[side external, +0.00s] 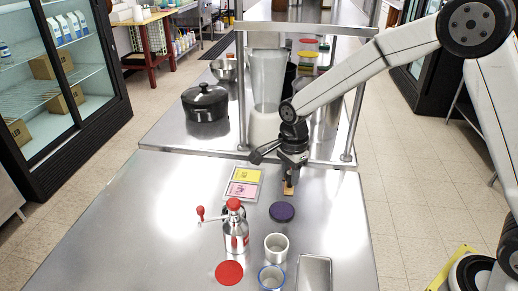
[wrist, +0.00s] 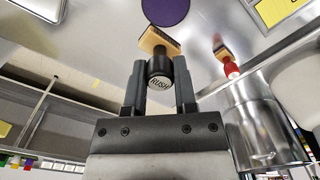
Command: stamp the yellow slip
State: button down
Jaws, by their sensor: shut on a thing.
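My gripper (side external: 289,172) is shut on a stamp with a black handle and a wooden block (side external: 289,190). In the wrist view, the gripper (wrist: 160,85) grips the round handle, whose top reads "RUSH", and the wooden block (wrist: 158,42) points away. The stamp is behind the purple ink pad (side external: 282,211); its height above the table is hard to tell. The yellow slip (side external: 247,175) lies left of the gripper, behind a pink slip (side external: 242,190). A yellow slip edge (wrist: 275,12) shows at the wrist view's upper right.
A second stamp with a red handle (wrist: 231,69) shows in the wrist view. A chrome grinder (side external: 236,232), a red disc (side external: 229,272), a white cup (side external: 276,234), a blue-rimmed cup (side external: 271,267) and a metal tray (side external: 316,272) stand in front. A shelf frame (side external: 241,110) rises behind.

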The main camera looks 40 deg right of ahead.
jog(key=shift+w+a+f, duration=0.45)
jog(key=shift+w+a, duration=0.05)
jog(key=shift+a, duration=0.05)
jog(key=shift+f, duration=0.2)
jog(key=shift+f, duration=2.75)
jog(key=shift+f, duration=0.6)
jog(key=shift+r, duration=0.15)
notch_tip(320, 180, up, 7)
dwell(1.1)
jog(key=shift+w, duration=0.15)
jog(key=w, duration=1.8)
jog(key=shift+d+f, duration=0.3)
jog(key=shift+d, duration=0.05)
